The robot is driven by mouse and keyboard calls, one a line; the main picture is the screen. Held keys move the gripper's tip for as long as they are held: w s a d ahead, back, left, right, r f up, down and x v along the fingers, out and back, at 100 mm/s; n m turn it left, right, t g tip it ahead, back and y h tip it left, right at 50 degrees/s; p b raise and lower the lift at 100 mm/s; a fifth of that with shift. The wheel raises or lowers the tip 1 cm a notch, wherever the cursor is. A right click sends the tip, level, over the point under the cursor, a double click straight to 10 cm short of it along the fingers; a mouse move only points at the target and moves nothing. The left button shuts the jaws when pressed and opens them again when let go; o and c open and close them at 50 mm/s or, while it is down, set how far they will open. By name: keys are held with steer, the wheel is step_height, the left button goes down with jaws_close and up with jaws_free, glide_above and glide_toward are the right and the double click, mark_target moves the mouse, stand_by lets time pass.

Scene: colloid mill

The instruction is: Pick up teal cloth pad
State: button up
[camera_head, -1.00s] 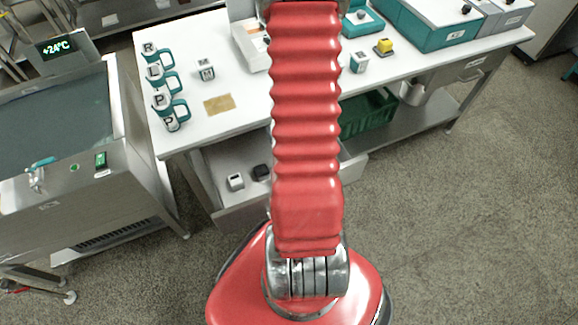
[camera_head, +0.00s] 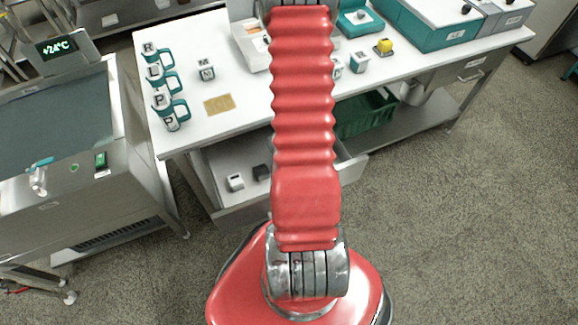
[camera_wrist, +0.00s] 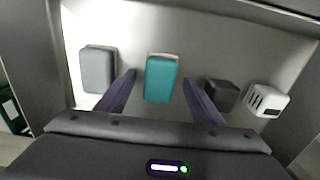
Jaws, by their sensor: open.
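The teal cloth pad (camera_wrist: 161,79) lies on the light floor of an open drawer in the wrist view, near the middle. My gripper (camera_wrist: 158,84) is open, with one dark finger to the left of the pad and one to the right. Gaps show between the pad and both fingers in the picture; the height of the fingers over it is hard to tell. In the head view the pad and my gripper are hidden behind my red arm.
A grey pad (camera_wrist: 98,69) lies left of the teal one. A dark block (camera_wrist: 222,95) and a white slotted block (camera_wrist: 267,100) lie to the right. The drawer (camera_head: 243,213) sits under the white table (camera_head: 240,120), which holds lettered mugs. A green crate (camera_head: 362,117) stands on the lower shelf.

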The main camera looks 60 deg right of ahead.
steer(key=shift+c, duration=0.2)
stand_by(0.4)
steer(key=c, duration=1.1)
